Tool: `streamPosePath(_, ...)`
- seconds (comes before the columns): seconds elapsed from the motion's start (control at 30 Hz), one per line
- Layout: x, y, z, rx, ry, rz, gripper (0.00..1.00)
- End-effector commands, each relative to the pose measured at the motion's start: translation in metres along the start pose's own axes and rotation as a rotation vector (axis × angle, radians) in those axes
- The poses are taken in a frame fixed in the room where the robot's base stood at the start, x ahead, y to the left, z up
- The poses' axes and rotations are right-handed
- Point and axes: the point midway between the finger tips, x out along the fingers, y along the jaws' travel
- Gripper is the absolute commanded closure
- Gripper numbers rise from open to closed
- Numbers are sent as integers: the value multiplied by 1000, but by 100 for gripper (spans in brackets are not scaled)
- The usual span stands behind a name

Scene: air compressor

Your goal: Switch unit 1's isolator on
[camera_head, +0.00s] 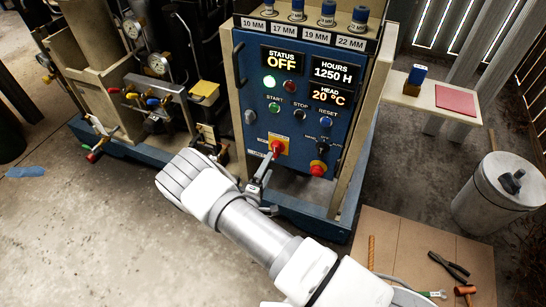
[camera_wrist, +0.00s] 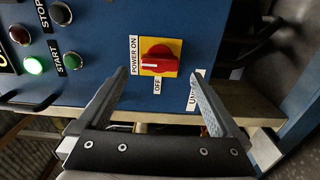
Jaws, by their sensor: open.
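The isolator is a red rotary handle on a yellow plate, low on the blue control panel (camera_head: 262,120). It shows in the head view (camera_head: 277,148) and in the wrist view (camera_wrist: 158,58). In the wrist view its handle lies across the picture, with a white mark at its left end towards the POWER ON label (camera_wrist: 134,55). The OFF label (camera_wrist: 157,86) is below the plate. My gripper (camera_wrist: 159,76) is open, its fingers on either side of the isolator in the picture; I see no contact. A partly hidden label (camera_wrist: 193,92) is by the right finger.
The STATUS display (camera_head: 282,60) reads OFF, and a green lamp (camera_head: 269,82) is lit. A red mushroom button (camera_head: 318,170) and black selector (camera_head: 322,147) sit right of the isolator. Gauges and valves (camera_head: 157,66) stand left. Tools lie on a board (camera_head: 410,250) on the floor.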

Motion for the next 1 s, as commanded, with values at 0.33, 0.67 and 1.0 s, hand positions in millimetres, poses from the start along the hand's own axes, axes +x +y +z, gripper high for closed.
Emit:
streamPosePath(0.33,-85,1,0,-1,3,-1,0)
streamPosePath(0.67,-119,0,0,1,0,0,0)
streamPosePath(1.0,-120,0,0,1,0,0,0)
